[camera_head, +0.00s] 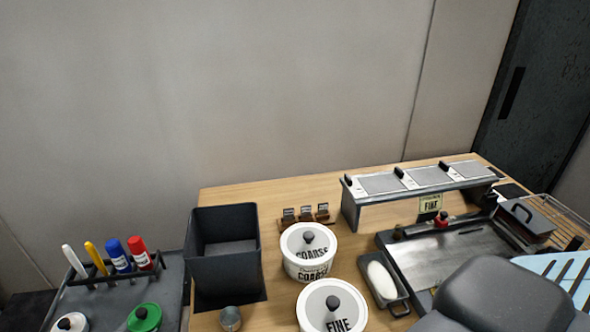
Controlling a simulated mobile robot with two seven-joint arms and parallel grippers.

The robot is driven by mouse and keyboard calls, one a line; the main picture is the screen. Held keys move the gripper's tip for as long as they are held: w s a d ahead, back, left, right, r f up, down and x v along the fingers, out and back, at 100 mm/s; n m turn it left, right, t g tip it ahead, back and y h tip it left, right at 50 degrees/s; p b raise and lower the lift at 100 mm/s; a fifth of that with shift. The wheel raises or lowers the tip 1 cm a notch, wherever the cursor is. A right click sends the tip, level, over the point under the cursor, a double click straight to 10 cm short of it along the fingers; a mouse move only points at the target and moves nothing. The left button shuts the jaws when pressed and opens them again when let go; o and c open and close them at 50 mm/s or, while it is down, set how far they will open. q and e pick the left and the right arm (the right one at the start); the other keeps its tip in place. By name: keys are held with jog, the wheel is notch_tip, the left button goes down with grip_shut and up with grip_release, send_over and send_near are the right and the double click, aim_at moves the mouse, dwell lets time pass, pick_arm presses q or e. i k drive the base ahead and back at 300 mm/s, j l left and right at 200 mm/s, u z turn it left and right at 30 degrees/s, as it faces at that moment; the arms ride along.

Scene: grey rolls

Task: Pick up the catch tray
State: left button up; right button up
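No object is plainly marked as the catch tray. A small dark tray (403,307) with a handle at its near end lies on the wooden table, left of a flat metal plate unit, and holds a white oval thing (381,279). It may be the catch tray, but I cannot tell for sure. A large dark rounded shape at the bottom right looks like part of my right arm and covers part of the plate unit. Neither gripper shows in the view.
White lidded pots marked COARSE (305,268) and FINE (318,306) stand left of the small tray. A dark open bin (222,270) stands at the table's left. A raised rack (352,215) stands behind the metal plate (455,262). A marker holder (112,278) is far left.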

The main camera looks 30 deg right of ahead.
aim_at(386, 289)
jog(key=k+z, duration=0.1)
jog(key=z, duration=1.55)
